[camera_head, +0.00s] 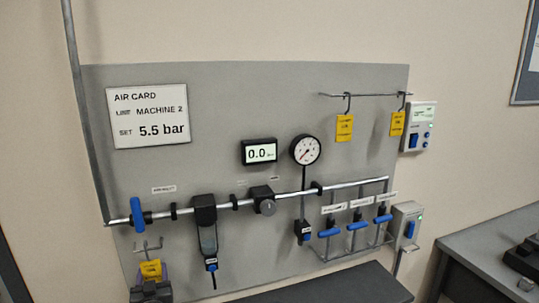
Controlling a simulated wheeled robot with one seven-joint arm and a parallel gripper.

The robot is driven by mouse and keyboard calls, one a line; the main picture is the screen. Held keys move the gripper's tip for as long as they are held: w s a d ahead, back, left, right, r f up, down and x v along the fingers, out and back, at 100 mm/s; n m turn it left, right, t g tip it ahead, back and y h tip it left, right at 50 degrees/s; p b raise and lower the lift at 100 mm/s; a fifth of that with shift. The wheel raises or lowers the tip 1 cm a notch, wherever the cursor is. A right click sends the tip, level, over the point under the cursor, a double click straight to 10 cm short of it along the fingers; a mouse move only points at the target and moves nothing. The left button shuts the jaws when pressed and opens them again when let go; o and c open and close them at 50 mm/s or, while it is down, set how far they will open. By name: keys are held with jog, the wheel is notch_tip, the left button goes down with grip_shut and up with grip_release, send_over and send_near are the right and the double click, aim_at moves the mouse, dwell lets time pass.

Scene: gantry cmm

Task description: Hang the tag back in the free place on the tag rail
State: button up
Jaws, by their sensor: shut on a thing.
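The tag rail (375,95) is a thin grey bar at the upper right of the grey panel. Two yellow tags hang from it on dark hooks: one left of the middle (344,128) and one near the right end (397,123). Bare rail shows between them and at the left end. My gripper (151,283) is at the lower left, shut on another yellow tag (151,268), which stands up above the jaws. Thin grey wire shows just above this tag; I cannot tell whether it is the tag's hook. The fingertips are partly hidden.
A pipe (285,198) with a blue-handled valve (137,214), a filter (208,240) and a gauge (305,150) crosses the panel between my gripper and the rail. A white switch box (418,128) sits right of the rail. A dark bench top (330,286) is below.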

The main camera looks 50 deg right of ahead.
jog(key=r+b+v, duration=0.1)
jog(key=v, duration=0.7)
jog(key=shift+s+a, duration=0.25)
jog(key=shift+s, duration=0.1)
dwell(0.5)
jog(key=s+a+f+n+t+y, duration=0.3)
jog(key=a+f+n+y, duration=0.3)
jog(key=a+f+y, duration=0.5)
jog(key=s+a+f, duration=0.1)
jog(key=a+f, duration=0.3)
jog(key=f, duration=0.3)
jog(key=shift+f+n, duration=0.3)
jog(key=shift+n, duration=0.1)
